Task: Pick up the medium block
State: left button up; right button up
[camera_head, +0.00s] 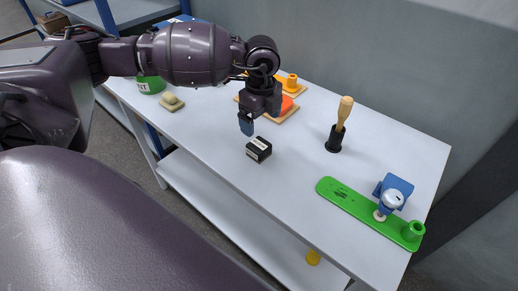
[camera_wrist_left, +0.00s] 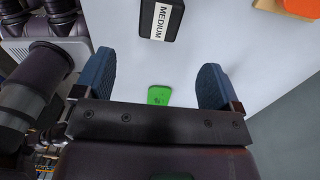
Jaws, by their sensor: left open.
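The medium block (camera_head: 258,149) is a small black box with white labels, standing on the white table near its front edge. In the left wrist view the block (camera_wrist_left: 173,21) shows at the top, between and beyond the fingers, with a label reading MEDIUM. My left gripper (camera_head: 247,124) is above the table, just behind and left of the block in the head view, and apart from it. In the left wrist view the left gripper (camera_wrist_left: 152,85) has its two blue fingers wide apart with nothing between them. My right gripper is not seen.
The white table (camera_head: 293,184) also bears a black holder (camera_head: 334,143) with a wooden-handled tool, a green board (camera_head: 352,201) with a blue device (camera_head: 393,193), an orange piece on a wooden board (camera_head: 290,111), a beige block (camera_head: 171,102) and a green container (camera_head: 152,86).

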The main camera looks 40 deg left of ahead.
aim_at(259, 144)
pick_arm(q)
notch_tip(259, 144, down, 5)
jog(key=shift+f, duration=0.1)
jog(key=shift+a+f+b, duration=0.15)
jog(key=shift+f+b, duration=0.15)
jog(key=shift+f, duration=0.95)
jog(key=shift+a+f+b, duration=0.15)
jog(key=shift+f+b, duration=0.15)
jog(key=shift+f, duration=0.95)
jog(key=c, duration=1)
